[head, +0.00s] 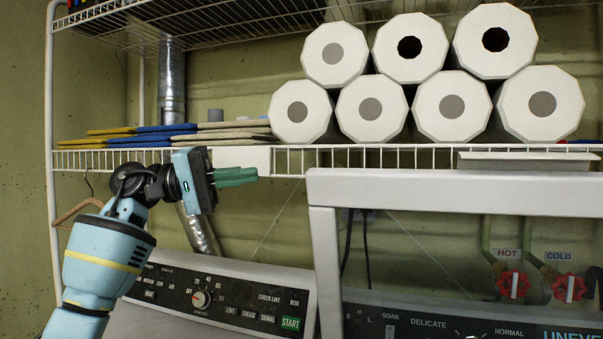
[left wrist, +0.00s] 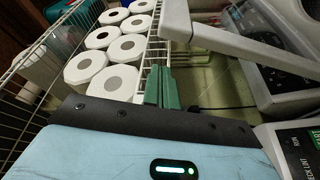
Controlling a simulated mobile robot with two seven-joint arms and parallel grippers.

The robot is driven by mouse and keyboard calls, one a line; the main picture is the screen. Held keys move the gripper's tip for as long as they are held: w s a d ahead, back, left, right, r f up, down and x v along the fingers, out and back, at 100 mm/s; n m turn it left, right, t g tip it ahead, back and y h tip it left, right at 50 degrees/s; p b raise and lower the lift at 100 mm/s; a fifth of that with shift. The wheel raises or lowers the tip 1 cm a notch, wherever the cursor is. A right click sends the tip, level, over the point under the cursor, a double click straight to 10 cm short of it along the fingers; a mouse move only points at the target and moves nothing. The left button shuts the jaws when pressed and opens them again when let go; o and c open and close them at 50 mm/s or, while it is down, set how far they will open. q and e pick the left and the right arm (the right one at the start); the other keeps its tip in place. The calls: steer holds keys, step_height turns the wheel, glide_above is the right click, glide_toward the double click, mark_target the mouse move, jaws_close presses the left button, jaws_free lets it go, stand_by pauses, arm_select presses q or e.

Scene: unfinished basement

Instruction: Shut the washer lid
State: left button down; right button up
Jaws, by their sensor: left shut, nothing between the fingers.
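The washer lid (head: 455,192) stands raised at the right of the head view, a white frame with a thick top edge and a left side bar. The washer's control panel (head: 430,322) shows through it, lower down. The lid also shows in the left wrist view (left wrist: 235,42), at the upper right. My left gripper (head: 238,176) is left of the lid's upper left corner, with its green fingers together and empty, pointing right. The fingers also show in the left wrist view (left wrist: 162,90). They look apart from the lid. The washer's opening is out of view.
A wire shelf (head: 350,158) runs just above the lid and gripper, holding several white rolls (head: 370,108) and folded cloths (head: 235,132). A dryer panel (head: 220,300) is below my left arm. Red hot and cold valves (head: 513,284) are on the wall behind the lid.

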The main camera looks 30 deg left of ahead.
arm_select(q)
steer(key=p+x, duration=0.2)
steer(key=x, duration=0.8)
steer(key=shift+p, duration=0.3)
arm_select(e)
steer(key=shift+w+d+r, duration=0.1)
steer(key=shift+w+r, duration=0.3)
steer(key=shift+r, duration=0.35)
steer(key=shift+w+d+r, duration=0.1)
steer(key=shift+w+r, duration=0.25)
steer(key=shift+r, duration=0.35)
arm_select(q)
steer(key=shift+s+f, duration=0.1)
steer(key=shift+f, duration=0.05)
